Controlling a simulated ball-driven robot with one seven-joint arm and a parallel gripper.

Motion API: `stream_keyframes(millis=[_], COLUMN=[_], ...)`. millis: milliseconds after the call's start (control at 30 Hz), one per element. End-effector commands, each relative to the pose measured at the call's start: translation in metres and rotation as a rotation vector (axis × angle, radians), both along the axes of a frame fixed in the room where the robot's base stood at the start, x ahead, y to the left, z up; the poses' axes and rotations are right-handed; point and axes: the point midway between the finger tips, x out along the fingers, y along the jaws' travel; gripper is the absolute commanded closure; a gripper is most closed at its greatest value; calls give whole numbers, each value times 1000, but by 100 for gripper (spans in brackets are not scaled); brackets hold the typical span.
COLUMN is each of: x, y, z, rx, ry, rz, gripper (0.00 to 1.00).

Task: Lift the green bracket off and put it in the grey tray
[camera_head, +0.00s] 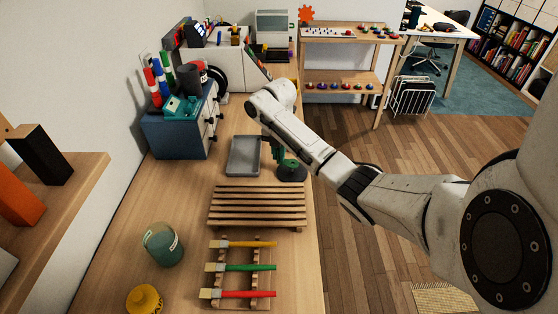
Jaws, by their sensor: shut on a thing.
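The green bracket (277,153) shows in the head view just below my wrist, near the middle of the wooden bench. My gripper (271,141) points down and is shut on the green bracket; my arm hides most of the fingers. A dark round base (292,173) stands just below and right of the bracket in the picture. I cannot tell whether the bracket still touches it. The grey tray (243,157) lies flat just left of the bracket and looks empty.
A slatted wooden rack (257,206) lies nearer than the tray. Several brushes rest on a wooden holder (240,268) in front, with a glass jar (163,245) to the left. A blue drawer cabinet (180,130) stands left of the tray.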

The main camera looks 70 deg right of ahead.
Motion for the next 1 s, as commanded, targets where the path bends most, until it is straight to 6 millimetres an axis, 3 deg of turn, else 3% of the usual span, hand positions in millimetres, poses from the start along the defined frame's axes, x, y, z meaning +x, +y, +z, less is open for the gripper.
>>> stream_keyframes(millis=[267, 300, 367, 700, 1000], x=[-37, -43, -53, -111, -136], y=[-5, -7, -8, -15, -17], z=[42, 57, 69, 89, 98], rx=[-3, -3, -2, -1, 0], ry=[-3, -2, -1, 0, 0], rz=[-3, -4, -4, -4, -1], gripper=[100, 100, 100, 100, 100])
